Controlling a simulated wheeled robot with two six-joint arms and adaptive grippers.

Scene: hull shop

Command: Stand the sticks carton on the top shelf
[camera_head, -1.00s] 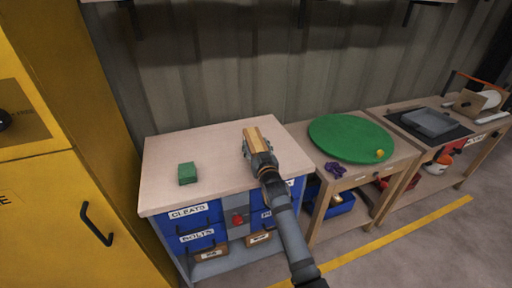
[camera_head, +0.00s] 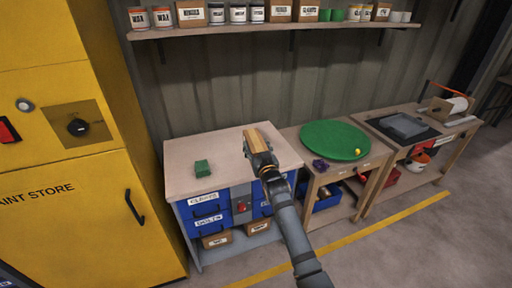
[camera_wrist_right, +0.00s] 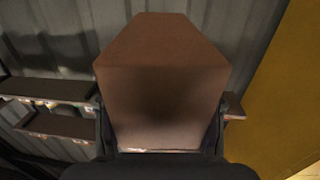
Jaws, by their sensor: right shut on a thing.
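A brown carton, which I take to be the sticks carton (camera_head: 257,138), is held in my right gripper (camera_head: 262,160) in the head view, in front of and above the workbench. In the right wrist view the carton (camera_wrist_right: 160,85) fills the middle, between the two fingers of my right gripper (camera_wrist_right: 160,125), which is shut on it. Its label is not readable. A wall shelf (camera_head: 270,30) at the top of the head view carries a row of cans and cartons. Anything above it is out of frame. My left gripper is not in view.
A yellow paint cabinet (camera_head: 90,200) stands left. The shelf's visible stretch is mostly filled.

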